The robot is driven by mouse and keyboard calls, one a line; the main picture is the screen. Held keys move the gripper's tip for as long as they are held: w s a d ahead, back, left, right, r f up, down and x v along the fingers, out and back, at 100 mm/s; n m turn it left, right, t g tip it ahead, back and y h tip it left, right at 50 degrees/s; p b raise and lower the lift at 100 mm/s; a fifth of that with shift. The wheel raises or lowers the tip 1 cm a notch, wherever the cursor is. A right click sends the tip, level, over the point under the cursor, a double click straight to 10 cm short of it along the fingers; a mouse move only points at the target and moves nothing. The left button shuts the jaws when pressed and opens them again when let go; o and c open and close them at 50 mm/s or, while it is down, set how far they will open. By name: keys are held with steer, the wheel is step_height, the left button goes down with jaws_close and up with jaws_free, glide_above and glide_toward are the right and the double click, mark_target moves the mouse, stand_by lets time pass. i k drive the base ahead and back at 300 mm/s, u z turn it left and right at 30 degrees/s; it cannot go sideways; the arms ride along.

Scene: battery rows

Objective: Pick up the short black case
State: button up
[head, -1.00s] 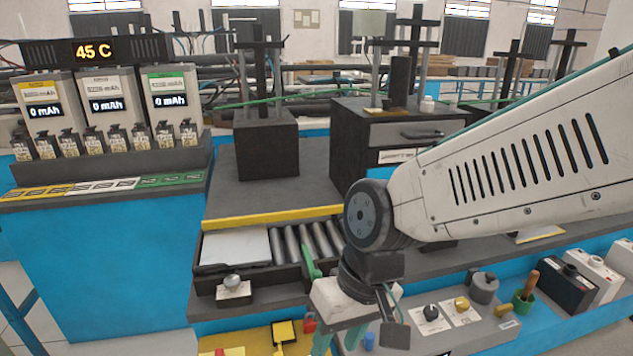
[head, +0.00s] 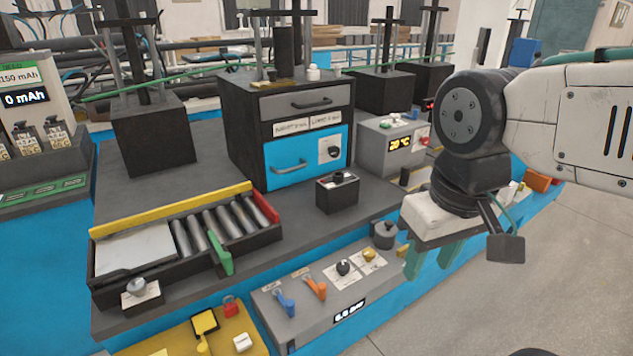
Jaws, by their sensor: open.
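A small black case (head: 337,194) with a dark knob-like top stands upright on the grey bench, in front of the blue-fronted drawer cabinet. No black case of another height shows clearly beside it for comparison. My gripper (head: 431,264) has two green fingers pointing down with a gap between them. It is open and empty, to the right of the black case and nearer to me, over the front edge of the bench. My wrist and arm hide part of the bench's right end, where only bits of white and orange things show.
A grey drawer cabinet (head: 289,104) stands behind the case. A roller tray (head: 135,250) lies at left. A lower panel with levers and knobs (head: 318,325) is in front. Bare bench lies left of the case.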

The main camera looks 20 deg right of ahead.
mark_target(331, 200)
steer(key=z, duration=0.55)
steer(key=k, duration=0.6)
steer(key=z, duration=0.6)
steer(key=i, duration=1.2)
steer(key=u, duration=1.2)
steer(key=i, duration=0.4)
steer(key=u, duration=0.4)
